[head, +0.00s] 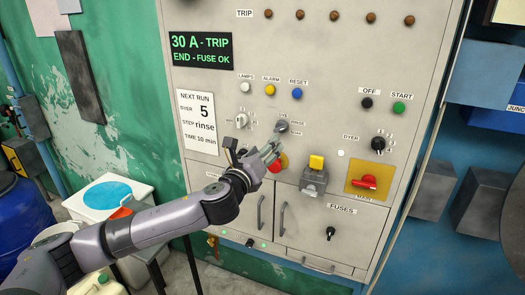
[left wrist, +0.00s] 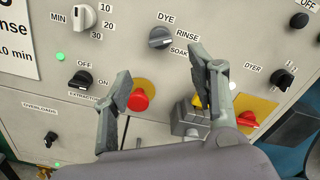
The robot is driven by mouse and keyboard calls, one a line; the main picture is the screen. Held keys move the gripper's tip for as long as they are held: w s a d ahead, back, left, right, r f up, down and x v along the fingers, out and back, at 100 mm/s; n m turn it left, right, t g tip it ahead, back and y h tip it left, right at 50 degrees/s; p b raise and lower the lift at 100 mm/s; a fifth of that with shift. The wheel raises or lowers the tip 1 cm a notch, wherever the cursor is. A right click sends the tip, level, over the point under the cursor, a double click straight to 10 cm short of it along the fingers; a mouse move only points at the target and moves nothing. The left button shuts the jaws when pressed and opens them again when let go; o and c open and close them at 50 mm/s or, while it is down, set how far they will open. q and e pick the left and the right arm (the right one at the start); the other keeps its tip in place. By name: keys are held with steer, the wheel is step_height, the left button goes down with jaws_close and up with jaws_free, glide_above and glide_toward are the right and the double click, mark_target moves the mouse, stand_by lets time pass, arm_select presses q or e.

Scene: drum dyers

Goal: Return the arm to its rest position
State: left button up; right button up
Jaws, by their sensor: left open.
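My left arm reaches in from the lower left in the head view. My left gripper (head: 268,154) is in front of the control panel (head: 325,70), just below the dye/rinse/soak knob (head: 282,127). In the left wrist view the two fingers of this gripper (left wrist: 160,68) are spread apart with nothing between them. The knob (left wrist: 160,38) shows beyond the fingertips, apart from them, its pointer toward the rinse side. A red push button on a yellow base (left wrist: 139,98) lies behind the left finger. My right gripper is not in view.
A grey box with a yellow button (head: 316,162) and a red main switch (head: 364,183) stick out right of the gripper. Cabinet handles (head: 282,219) are below. A white container with a blue top (head: 107,195) and a blue drum (head: 20,215) stand at left.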

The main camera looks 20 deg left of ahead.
arm_select(q)
steer(key=shift+s, duration=0.3)
